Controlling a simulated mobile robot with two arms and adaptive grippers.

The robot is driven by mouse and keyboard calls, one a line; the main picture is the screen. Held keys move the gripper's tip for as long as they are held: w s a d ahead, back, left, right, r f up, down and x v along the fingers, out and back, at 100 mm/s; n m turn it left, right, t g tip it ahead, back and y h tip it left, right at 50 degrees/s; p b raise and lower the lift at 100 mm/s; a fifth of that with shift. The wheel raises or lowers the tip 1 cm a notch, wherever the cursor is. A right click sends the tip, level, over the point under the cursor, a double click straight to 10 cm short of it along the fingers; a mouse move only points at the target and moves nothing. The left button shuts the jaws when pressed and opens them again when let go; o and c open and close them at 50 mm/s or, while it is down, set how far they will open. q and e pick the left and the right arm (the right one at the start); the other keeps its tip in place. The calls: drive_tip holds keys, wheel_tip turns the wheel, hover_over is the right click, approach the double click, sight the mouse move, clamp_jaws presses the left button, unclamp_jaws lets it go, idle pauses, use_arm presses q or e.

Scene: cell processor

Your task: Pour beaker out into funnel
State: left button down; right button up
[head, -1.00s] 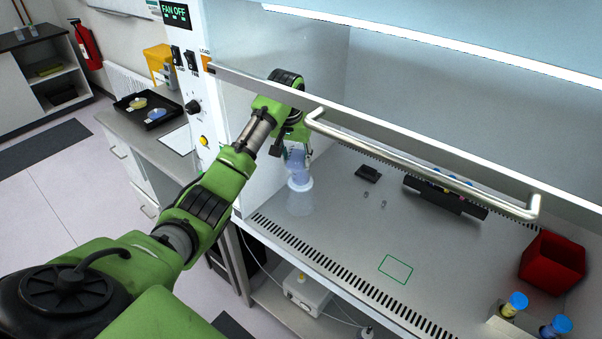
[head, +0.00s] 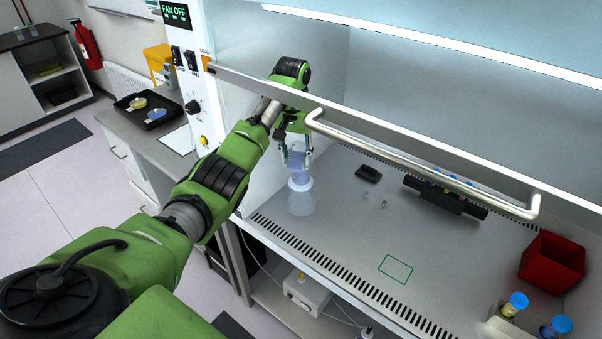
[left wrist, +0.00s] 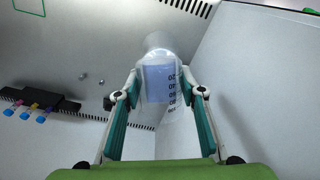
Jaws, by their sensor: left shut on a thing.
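My left gripper (head: 297,155) is shut on a clear beaker (head: 297,160) with bluish liquid, inside the hood at its left side. In the left wrist view the beaker (left wrist: 160,85) sits between the teal finger pads, with dark graduation marks facing the camera. The funnel (head: 299,181) is a translucent cone on top of a clear flask (head: 301,201) standing on the hood floor. The beaker is right above the funnel in the head view; whether they touch, I cannot tell. My right gripper is not in view.
The sash handle (head: 420,165) crosses in front of the hood. A black rack (head: 446,197) with coloured caps, a small black block (head: 368,174) and a red bin (head: 552,262) stand on the hood floor. The floor around the green square (head: 396,269) is clear.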

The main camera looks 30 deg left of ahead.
use_arm(q)
drive_tip(key=shift+r, duration=0.1)
idle(0.3)
drive_tip(key=shift+w+r+g, duration=0.1)
drive_tip(key=shift+w+g, duration=0.1)
drive_tip(key=shift+g, duration=0.3)
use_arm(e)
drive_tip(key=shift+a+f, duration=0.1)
